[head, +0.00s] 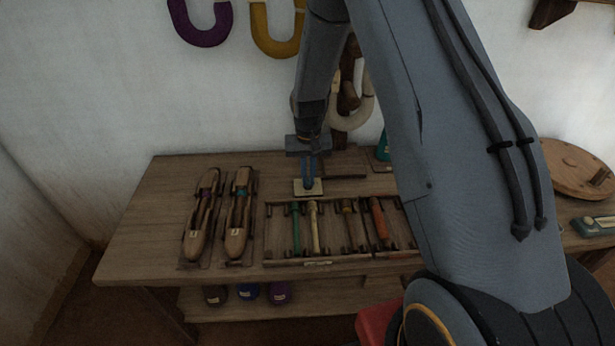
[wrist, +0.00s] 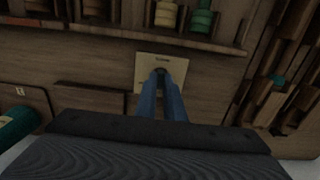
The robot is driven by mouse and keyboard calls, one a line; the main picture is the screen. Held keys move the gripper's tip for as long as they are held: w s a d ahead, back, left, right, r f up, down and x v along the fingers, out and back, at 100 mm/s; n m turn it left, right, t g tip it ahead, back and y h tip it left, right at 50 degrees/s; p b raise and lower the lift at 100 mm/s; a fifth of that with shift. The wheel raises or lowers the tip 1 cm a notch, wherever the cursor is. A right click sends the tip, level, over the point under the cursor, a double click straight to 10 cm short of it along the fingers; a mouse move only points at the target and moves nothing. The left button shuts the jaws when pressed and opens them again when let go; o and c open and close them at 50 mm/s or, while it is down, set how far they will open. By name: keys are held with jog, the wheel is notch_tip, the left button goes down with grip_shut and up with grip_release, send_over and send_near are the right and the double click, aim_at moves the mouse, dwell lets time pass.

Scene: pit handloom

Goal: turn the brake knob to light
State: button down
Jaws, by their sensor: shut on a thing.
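A small pale label plate (head: 316,188) lies on the wooden bench behind the bobbin tray; it also shows in the wrist view (wrist: 181,64). The brake knob (wrist: 160,71) is a small dark thing on this plate, mostly hidden between my fingertips. My gripper (head: 308,184) points down over the plate with its blue fingers closed together on the knob; the fingers also show in the wrist view (wrist: 161,78). The plate's lettering is too small to read, and I cannot tell which way the knob is turned.
A wooden tray (head: 332,259) of several coloured bobbins lies in front of the plate. Two wooden shuttles (head: 203,215) (head: 238,215) rest to its left. The bench's left end (head: 150,210) is clear. Coloured yarn hanks (head: 206,36) hang on the wall behind.

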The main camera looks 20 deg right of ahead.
aim_at(308, 181)
dwell(0.3)
jog(key=c, duration=1.9)
grip_release()
jog(key=shift+o, duration=0.2)
jog(key=shift+r+b, duration=0.45)
jog(key=shift+r, duration=3.5)
